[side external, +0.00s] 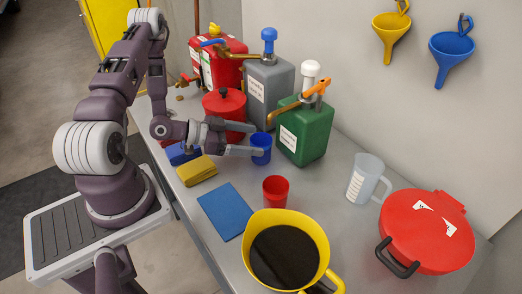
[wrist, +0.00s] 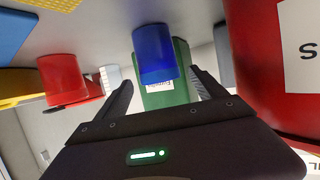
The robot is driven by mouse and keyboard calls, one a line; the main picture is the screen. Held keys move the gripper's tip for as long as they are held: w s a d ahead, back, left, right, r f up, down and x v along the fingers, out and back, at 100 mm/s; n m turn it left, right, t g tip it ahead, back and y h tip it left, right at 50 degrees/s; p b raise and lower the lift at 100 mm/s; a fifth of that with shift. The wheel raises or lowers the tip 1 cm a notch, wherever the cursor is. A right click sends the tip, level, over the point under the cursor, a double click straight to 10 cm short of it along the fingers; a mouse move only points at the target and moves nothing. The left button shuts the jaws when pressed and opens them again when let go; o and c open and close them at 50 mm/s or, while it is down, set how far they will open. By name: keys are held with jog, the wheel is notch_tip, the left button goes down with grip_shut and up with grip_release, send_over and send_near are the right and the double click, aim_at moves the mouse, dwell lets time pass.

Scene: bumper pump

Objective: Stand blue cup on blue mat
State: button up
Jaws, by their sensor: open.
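The blue cup (side external: 261,146) stands on the grey bench, in front of the green canister. In the wrist view, which looks upside down, the cup (wrist: 154,55) lies across the gap between the fingers. My gripper (side external: 254,139) is open, with its fingertips at the cup; I cannot tell whether they touch it. The gripper also shows in the wrist view (wrist: 166,88), with the fingers spread and nothing clamped. The blue mat (side external: 226,211) lies flat and bare near the bench's front edge; a corner of it (wrist: 18,28) shows in the wrist view.
The green canister (side external: 306,133), grey canister (side external: 268,92) and red round can (side external: 224,105) crowd my gripper.

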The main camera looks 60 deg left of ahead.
aim_at(261, 141)
jog(key=x, duration=0.3)
jog(key=shift+w+d+f, duration=0.2)
jog(key=shift+w, duration=0.05)
jog(key=c, duration=1.6)
jog(key=shift+o, duration=0.2)
jog(key=shift+r, duration=0.1)
